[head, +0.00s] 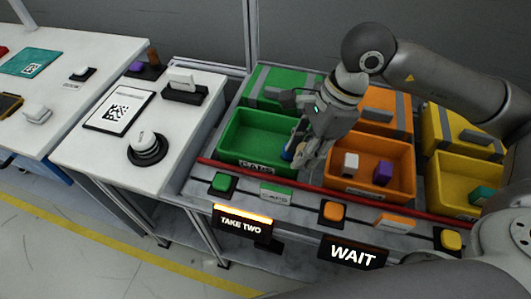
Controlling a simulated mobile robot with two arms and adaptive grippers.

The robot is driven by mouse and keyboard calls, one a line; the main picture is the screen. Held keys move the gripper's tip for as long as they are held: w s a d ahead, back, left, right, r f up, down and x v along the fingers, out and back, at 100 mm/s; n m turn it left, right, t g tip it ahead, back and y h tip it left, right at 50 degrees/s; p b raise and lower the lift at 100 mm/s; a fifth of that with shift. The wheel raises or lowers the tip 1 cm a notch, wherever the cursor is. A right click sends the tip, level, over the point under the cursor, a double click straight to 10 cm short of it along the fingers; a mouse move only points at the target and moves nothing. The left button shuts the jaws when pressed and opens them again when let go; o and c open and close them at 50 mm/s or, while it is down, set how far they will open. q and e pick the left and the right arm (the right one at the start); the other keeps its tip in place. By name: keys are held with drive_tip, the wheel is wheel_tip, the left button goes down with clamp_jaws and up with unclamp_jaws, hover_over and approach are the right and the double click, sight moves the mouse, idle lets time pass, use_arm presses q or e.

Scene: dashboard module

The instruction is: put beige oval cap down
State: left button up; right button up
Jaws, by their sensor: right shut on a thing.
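My right gripper (308,160) hangs at the right side of the green bin (243,157), beside the wall between it and the orange bin. It is shut on a small pale thing, which I take as the beige oval cap; the fingers hide most of it and its shape is not clear. A small blue patch (288,152) shows just left of the fingers, inside the green bin's right end. My left gripper is not in view.
The orange bin (372,190) holds a white block (350,164) and a purple block (384,172). A yellow bin (465,203) stands at right with a teal thing in it. Green (223,183), orange (334,211) and yellow (451,239) buttons line the front. The green bin's left part is clear.

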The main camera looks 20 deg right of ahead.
drive_tip(key=shift+r+m+t, duration=0.1)
drive_tip(key=shift+m+t, duration=0.2)
drive_tip(key=shift+m, duration=0.7)
drive_tip(key=w+a+f, duration=0.1)
drive_tip(key=w+f, duration=0.1)
drive_tip(key=w, duration=0.2)
drive_tip(key=w+a+f+p, duration=0.1)
drive_tip(key=w+f, duration=0.2)
drive_tip(key=w, duration=0.1)
drive_tip(key=w+a+f+p, duration=0.1)
drive_tip(key=w+f, duration=0.2)
drive_tip(key=w, duration=0.1)
drive_tip(key=shift+a+f, duration=0.1)
drive_tip(key=shift+a, duration=0.05)
drive_tip(key=shift+w+f, duration=0.25)
drive_tip(key=f, duration=0.1)
drive_tip(key=w+f+p, duration=0.1)
drive_tip(key=f, duration=0.1)
drive_tip(key=shift+a+f, duration=0.2)
drive_tip(key=shift+f, duration=0.3)
